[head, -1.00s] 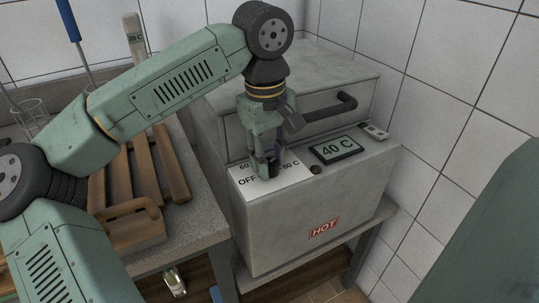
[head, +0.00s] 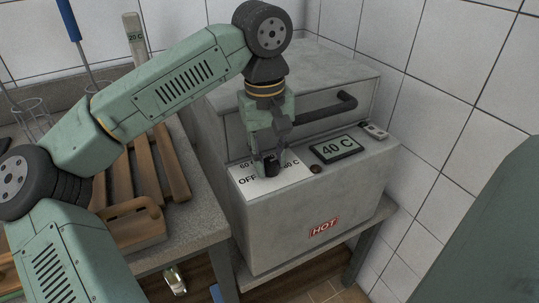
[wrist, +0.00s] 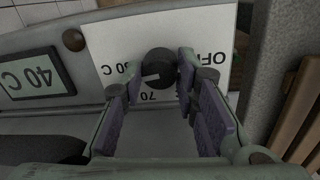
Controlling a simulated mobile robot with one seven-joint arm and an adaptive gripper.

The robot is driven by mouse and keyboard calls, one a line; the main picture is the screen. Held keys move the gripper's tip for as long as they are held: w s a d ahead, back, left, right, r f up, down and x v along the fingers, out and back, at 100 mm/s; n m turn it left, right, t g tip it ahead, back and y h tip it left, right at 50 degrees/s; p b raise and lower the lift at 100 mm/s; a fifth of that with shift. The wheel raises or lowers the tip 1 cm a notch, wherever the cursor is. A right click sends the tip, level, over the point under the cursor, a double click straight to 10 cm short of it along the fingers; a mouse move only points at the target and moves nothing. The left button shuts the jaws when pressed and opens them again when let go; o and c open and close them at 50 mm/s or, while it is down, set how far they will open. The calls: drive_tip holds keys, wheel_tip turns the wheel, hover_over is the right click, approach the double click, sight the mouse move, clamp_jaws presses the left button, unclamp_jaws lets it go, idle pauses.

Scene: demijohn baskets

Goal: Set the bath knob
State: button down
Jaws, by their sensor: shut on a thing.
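The bath knob (wrist: 158,66) is round and black with a white pointer line. It sits on a white dial plate (wrist: 108,38) on the bath's sloping front panel. In the wrist view, the pointer is toward the left, on the side of the partly hidden "80 C" mark. "OFF" is at the right and "70" lies below the knob. My gripper (head: 269,163) is shut on the knob, with a finger on either side; it also shows in the wrist view (wrist: 162,76). The bath display (head: 337,149) reads "40 C". Fingers hide part of the dial in the head view.
The grey bath (head: 290,235) has a closed lid with a dark handle (head: 325,107) behind the panel. A small dark red round part (head: 316,169) sits beside the dial. A red HOT label (head: 323,227) is on the front. A wooden rack (head: 130,225) stands left.

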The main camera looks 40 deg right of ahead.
sight(267, 163)
drive_tip(key=c, duration=1.2)
unclamp_jaws()
drive_tip(key=shift+c, duration=0.2)
wheel_tip(267, 163, up, 12)
drive_tip(key=shift+a, duration=0.3)
drive_tip(key=shift+f, duration=0.1)
